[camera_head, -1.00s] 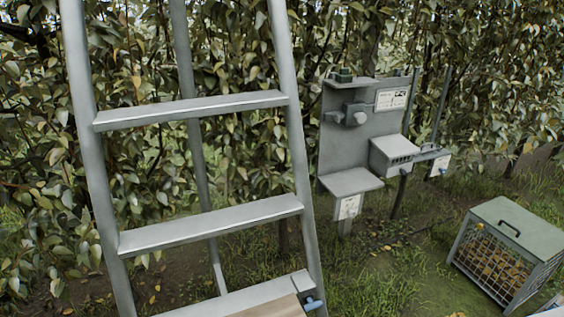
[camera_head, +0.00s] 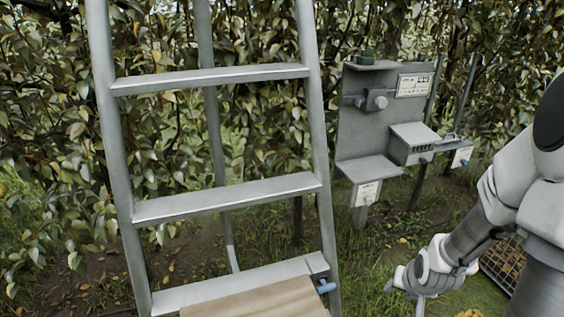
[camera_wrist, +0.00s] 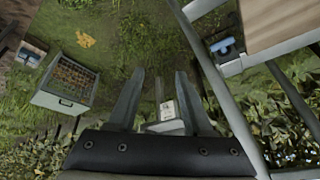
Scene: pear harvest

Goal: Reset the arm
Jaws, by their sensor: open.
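My arm (camera_head: 485,210) reaches in from the right in the head view, bent down and to the left. My gripper (camera_wrist: 160,75) shows in the wrist view with its two dark fingers apart and nothing held between them. Behind the gap is a pale labelled plate under the grey station. In the head view my gripper is low, right of the ladder (camera_head: 226,196) and in front of the grass; its fingertips are small there. It appears apart from the ladder.
A grey post-mounted station (camera_head: 370,125) with shelves stands behind, before a leafy hedge. A wire crate (camera_head: 505,262) is mostly hidden behind my arm; it also shows in the wrist view (camera_wrist: 62,103).

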